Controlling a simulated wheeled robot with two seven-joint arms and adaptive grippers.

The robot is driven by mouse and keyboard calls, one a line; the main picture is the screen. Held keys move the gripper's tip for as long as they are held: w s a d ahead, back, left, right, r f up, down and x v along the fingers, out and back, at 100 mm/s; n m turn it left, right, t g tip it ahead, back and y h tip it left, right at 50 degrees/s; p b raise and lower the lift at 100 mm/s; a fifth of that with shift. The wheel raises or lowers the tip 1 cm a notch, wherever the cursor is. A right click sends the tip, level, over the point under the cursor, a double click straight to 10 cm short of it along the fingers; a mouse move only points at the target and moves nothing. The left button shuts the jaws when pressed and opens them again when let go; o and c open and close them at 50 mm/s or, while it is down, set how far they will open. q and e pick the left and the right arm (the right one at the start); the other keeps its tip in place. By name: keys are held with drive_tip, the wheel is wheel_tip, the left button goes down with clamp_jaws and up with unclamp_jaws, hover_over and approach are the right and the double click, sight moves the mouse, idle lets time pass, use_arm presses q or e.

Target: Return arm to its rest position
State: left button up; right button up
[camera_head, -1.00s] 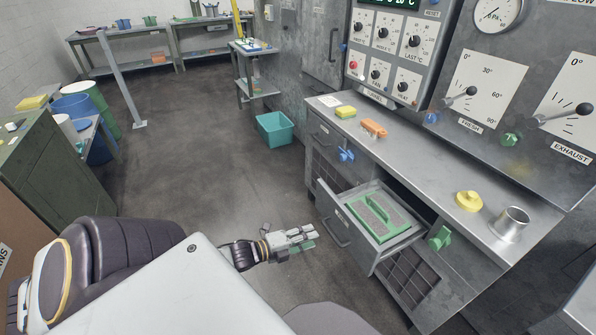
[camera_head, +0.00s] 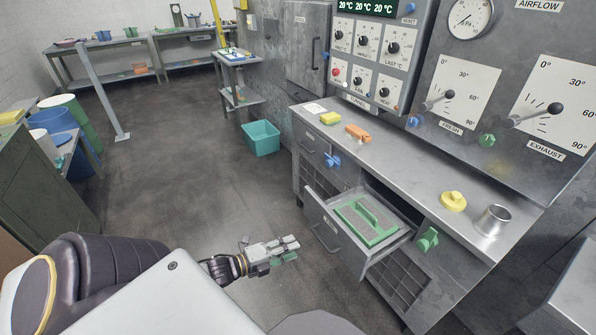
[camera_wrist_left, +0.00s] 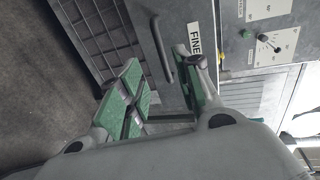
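My left gripper (camera_head: 284,246) is held over the floor, just left of the open drawer (camera_head: 334,232) in the head view. In the left wrist view its two green-padded fingers (camera_wrist_left: 158,72) stand apart with nothing between them. The drawer front with a handle and a "FINE" label shows behind the fingers there. The drawer holds a green-framed block with a green handle (camera_head: 368,218). The gripper is apart from the drawer. My right gripper is not in view.
The metal counter (camera_head: 410,165) carries a yellow block (camera_head: 330,118), an orange block (camera_head: 357,132), a yellow knobbed piece (camera_head: 453,201) and a metal cup (camera_head: 492,220). A teal bin (camera_head: 261,138) stands on the floor. The floor (camera_head: 180,180) left of the gripper is clear.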

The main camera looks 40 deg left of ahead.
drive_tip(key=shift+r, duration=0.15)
